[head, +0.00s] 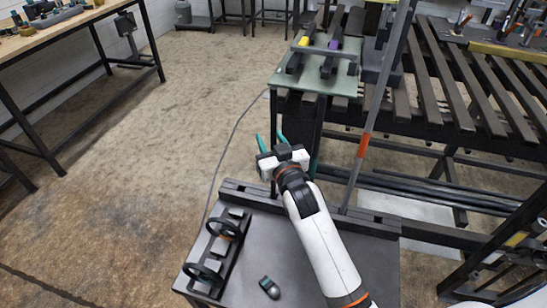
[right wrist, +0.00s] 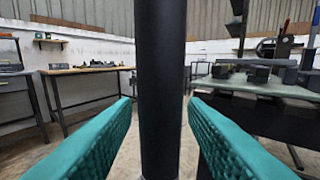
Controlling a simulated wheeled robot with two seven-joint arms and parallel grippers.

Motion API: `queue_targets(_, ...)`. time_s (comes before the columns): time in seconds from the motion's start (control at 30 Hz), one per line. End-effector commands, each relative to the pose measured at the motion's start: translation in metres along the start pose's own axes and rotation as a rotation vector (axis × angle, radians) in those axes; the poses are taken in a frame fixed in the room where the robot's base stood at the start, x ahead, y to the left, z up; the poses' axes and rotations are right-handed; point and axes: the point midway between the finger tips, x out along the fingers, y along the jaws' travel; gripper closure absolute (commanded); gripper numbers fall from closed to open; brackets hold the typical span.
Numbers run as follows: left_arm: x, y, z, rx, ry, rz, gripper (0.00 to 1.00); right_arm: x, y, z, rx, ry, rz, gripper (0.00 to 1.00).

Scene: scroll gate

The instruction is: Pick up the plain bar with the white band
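My right gripper (head: 270,142) has its teal fingers apart, pointing away from me past the far edge of the dark front table. Dark bars lie on the pale green glass-like top: one with a yellow band (head: 304,41) and one with a purple band (head: 335,44). I cannot make out a white band on any bar. My left gripper is not in view.
A grey pole with an orange band (head: 364,143) rises right of my gripper. The front table (head: 255,262) holds a rack with black rings (head: 225,230) and a small dark tool (head: 269,287). A slatted rack (head: 470,90) fills the right. Floor at left is clear.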

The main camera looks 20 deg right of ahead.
Motion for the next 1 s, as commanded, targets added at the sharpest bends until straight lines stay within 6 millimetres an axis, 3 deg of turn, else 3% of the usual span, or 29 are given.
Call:
queue_targets(0.1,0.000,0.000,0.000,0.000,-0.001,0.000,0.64,0.000,0.000,0.000,0.000,0.000,0.000,0.64)
queue_targets(0.33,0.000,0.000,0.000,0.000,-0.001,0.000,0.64,-0.001,0.000,0.000,0.001,0.000,0.000,1.00)
queue_targets(0.77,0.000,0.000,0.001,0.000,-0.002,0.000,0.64,-0.001,0.000,0.003,0.001,-0.006,0.001,1.00)
queue_targets(1.0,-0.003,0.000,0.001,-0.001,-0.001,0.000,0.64,0.000,0.000,0.020,0.001,-0.010,0.001,1.00)
